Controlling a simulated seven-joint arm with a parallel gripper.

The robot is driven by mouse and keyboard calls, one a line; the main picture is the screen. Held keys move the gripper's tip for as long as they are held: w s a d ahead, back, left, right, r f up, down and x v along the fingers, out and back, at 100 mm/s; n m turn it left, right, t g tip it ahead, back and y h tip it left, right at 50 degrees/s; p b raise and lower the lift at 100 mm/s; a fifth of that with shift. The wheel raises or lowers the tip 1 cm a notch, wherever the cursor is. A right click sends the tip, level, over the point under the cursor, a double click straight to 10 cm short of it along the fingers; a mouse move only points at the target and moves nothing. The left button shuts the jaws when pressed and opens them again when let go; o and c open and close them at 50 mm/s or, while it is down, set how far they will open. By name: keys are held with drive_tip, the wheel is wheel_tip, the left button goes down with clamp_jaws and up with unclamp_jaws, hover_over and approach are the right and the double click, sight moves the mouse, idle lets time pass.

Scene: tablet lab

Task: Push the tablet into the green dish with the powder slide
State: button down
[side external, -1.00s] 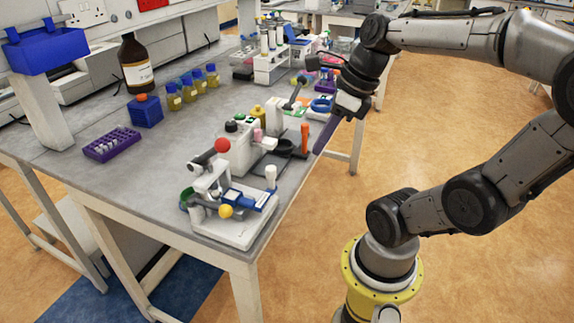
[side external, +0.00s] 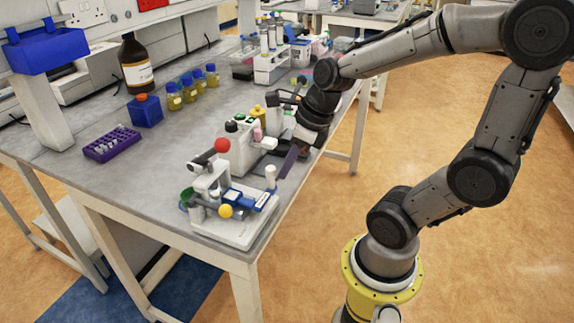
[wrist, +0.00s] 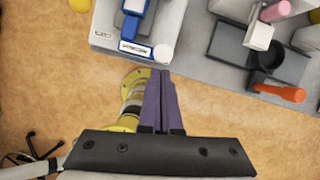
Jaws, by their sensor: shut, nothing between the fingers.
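The powder slide (side external: 237,197) is a blue piece with a white upright peg (side external: 270,175) at its right end. It lies on the white-based tablet press (side external: 232,229). The slide's blue end also shows at the top of the wrist view (wrist: 133,28). The green dish (side external: 186,196) is at the press's left end, partly hidden by the press. I cannot make out the tablet. My gripper (side external: 283,172) has purple fingers and is shut and empty, to the right of the peg. In the wrist view its fingers (wrist: 158,76) point toward the press, apart from the slide.
The press carries a red ball lever (side external: 222,145) and a yellow knob (side external: 226,211). A white device with a dark plate (wrist: 265,58) and an orange-handled tool (wrist: 280,92) stand beside it. Beyond the bench edge is open floor (wrist: 50,80).

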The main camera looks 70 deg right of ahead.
drive_tip(key=shift+w, duration=2.7)
drive_tip(key=s+d+r, duration=0.1)
drive_tip(key=s+r, duration=0.7)
drive_tip(key=r, duration=0.1)
drive_tip(key=shift+d+r, duration=0.15)
drive_tip(key=shift+d, duration=0.1)
